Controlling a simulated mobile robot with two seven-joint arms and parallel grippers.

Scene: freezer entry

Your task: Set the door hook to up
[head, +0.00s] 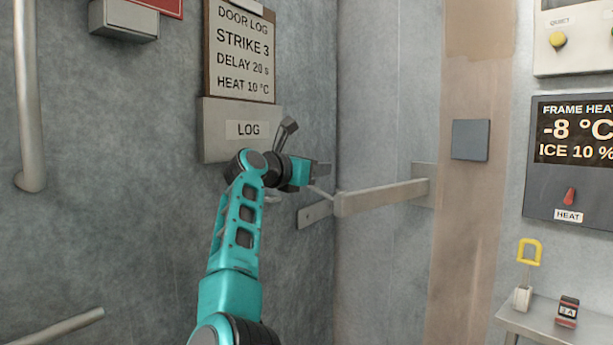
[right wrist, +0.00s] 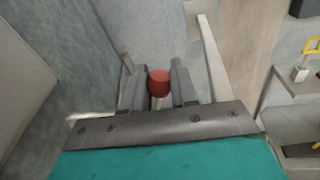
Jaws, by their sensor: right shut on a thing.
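The door hook shows in the head view as a pale metal bar (head: 385,197) lying nearly level, tilted slightly up to the right. It spans the corner from a plate (head: 316,214) on the left wall to a plate at the right. A thin rod runs from its left end towards my right gripper (head: 318,172). In the right wrist view, my right gripper (right wrist: 158,88) is shut on a red knob (right wrist: 159,82) between its two dark fingers. The pale bar (right wrist: 211,58) passes just right of the fingers. The knob is hidden in the head view. My left gripper is out of view.
A grey LOG box (head: 225,146) and door log board (head: 241,50) are on the wall above my right arm. A vertical rail (head: 27,90) is at the left. A small shelf (head: 545,318) holds a yellow-shackled padlock (head: 525,275). A heat panel (head: 570,165) hangs above it.

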